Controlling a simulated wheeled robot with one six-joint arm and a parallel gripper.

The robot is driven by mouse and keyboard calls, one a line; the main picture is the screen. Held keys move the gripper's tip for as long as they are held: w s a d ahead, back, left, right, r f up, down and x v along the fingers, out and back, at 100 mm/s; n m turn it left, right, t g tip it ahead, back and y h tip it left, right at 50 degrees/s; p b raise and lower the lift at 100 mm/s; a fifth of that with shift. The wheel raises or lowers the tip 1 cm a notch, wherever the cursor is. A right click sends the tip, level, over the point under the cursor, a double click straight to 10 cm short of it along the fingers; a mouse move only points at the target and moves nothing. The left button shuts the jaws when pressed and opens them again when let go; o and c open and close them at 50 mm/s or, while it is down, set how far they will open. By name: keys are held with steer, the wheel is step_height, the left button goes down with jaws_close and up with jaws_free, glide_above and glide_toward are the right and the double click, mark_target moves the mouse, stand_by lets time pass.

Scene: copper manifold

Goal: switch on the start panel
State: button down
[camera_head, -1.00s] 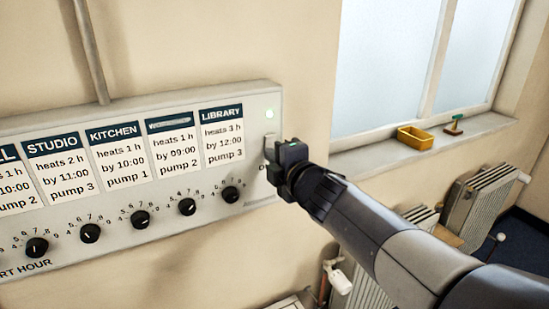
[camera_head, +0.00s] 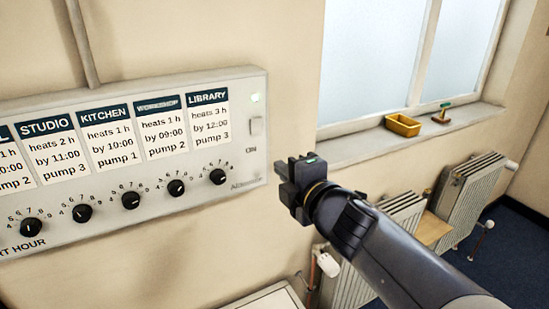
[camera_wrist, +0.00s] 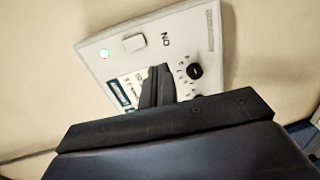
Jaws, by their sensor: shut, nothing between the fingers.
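The start panel (camera_head: 200,85) is a pale grey wall box with room cards and a row of black knobs along its lower part. In the wrist view the panel (camera_wrist: 180,30) appears tilted, with the lamp (camera_wrist: 105,54) and the switch (camera_wrist: 134,43) both uncovered. My gripper (camera_head: 284,178) is shut and empty, to the right of and below the switch, apart from the panel. Its fingers also show in the wrist view (camera_wrist: 157,82).
A window sill (camera_head: 350,150) to the right holds a yellow tray (camera_head: 403,125) and a small green-handled item (camera_head: 443,112). Radiators (camera_head: 470,195) and a white valve (camera_head: 328,264) are below. A conduit (camera_head: 80,45) runs up the wall above the panel.

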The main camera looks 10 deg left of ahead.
steer(key=shift+s+d+f, duration=0.15)
steer(key=shift+s+d, duration=0.55)
steer(key=shift+s, duration=0.2)
steer(key=shift+w, duration=0.1)
